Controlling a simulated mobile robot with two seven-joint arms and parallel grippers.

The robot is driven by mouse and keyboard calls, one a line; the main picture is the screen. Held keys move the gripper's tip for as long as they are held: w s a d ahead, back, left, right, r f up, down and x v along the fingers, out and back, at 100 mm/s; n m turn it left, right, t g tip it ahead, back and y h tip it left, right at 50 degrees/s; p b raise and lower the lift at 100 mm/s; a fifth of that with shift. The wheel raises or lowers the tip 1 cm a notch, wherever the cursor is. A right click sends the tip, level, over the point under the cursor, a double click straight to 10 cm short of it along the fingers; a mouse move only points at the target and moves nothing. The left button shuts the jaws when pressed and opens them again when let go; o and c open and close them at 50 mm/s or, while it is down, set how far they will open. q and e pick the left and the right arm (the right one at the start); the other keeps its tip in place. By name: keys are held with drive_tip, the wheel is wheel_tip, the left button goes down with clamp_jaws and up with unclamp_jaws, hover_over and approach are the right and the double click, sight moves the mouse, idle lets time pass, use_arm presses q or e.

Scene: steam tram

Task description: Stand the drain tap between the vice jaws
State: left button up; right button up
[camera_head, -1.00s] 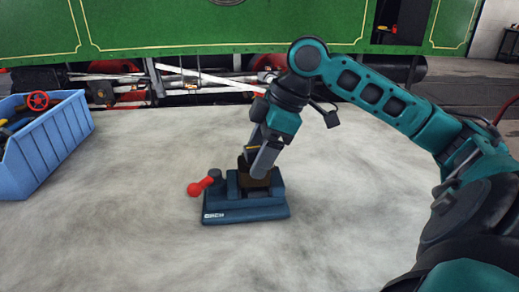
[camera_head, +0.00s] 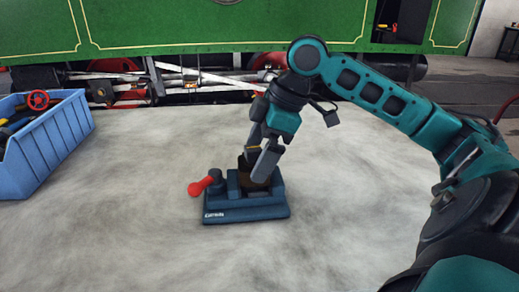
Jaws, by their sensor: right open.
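The vice (camera_head: 245,208) is a low blue block on the pale floor, with pale lettering on its front and a red-ended lever (camera_head: 201,187) at its left. My right gripper (camera_head: 257,167) is directly over the vice, fingers pointing down and open at its jaws. A brownish, brass-like piece (camera_head: 246,165) shows between the vice jaws, beside the fingers. It may be the drain tap, but the fingers cover much of it, so I cannot tell its shape or whether it stands upright. My left gripper is out of view.
A blue bin (camera_head: 58,142) with several parts and a red handwheel (camera_head: 38,100) stands at the left. The green tram (camera_head: 210,30) and its rods run along the back. The pale surface around the vice is clear.

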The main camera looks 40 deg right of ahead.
drive_tip(key=shift+r+p, duration=1.35)
drive_tip(key=shift+r, duration=0.2)
drive_tip(key=shift+r+p, duration=0.6)
drive_tip(key=shift+p, duration=0.1)
drive_tip(key=shift+r+p, duration=0.55)
drive_tip(key=shift+p, duration=0.05)
drive_tip(key=shift+r+p, duration=0.7)
drive_tip(key=shift+p, duration=0.1)
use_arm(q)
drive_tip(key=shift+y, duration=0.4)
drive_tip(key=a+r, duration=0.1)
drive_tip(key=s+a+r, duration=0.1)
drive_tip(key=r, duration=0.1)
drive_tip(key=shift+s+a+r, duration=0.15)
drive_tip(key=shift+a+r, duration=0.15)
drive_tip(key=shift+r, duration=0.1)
